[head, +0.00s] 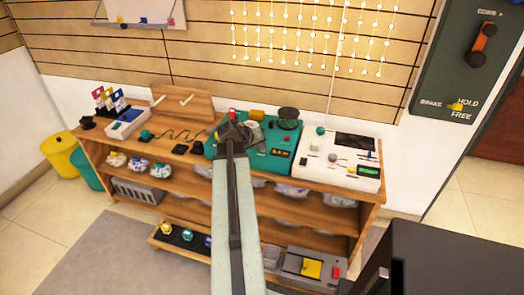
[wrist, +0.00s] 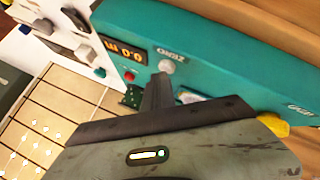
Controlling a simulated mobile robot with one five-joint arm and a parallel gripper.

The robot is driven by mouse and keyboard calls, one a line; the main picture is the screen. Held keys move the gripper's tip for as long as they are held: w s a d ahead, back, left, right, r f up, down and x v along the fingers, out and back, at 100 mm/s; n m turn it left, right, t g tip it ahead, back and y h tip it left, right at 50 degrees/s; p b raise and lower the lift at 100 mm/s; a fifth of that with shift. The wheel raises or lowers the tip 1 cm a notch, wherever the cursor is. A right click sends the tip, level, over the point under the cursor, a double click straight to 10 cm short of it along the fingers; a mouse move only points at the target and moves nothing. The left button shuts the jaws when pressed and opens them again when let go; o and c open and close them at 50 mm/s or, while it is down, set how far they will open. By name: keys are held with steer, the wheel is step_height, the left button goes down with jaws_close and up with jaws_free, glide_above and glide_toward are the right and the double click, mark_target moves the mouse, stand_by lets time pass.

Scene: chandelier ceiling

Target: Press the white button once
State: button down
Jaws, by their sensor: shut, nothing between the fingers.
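A small round pale button (wrist: 166,66), white to light grey, sits beside the ZERO label on the teal device (wrist: 225,45). In the wrist view my gripper (wrist: 157,80) is shut and empty, its tip just below the button in the picture. I cannot tell whether the tip touches the device. In the head view the teal device (head: 283,163) stands on the wooden shelf top, and my gripper (head: 233,128) is over its left part. My arm hides part of the device there, and I cannot make out the pale button in that view.
A red button (wrist: 129,76) and an orange display (wrist: 124,50) are close to my gripper. A white control panel (head: 340,178) stands to the right on the shelf (head: 203,219). Cables lie to the left. A dark green lever panel (head: 470,70) hangs at the right.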

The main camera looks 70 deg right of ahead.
mark_target(260, 150)
steer(key=shift+f, duration=0.1)
stand_by(0.3)
steer(key=shift+r+p, duration=0.9)
steer(key=shift+r, duration=0.05)
step_height(260, 150, up, 5)
steer(key=p, duration=0.5)
steer(key=shift+w, duration=0.1)
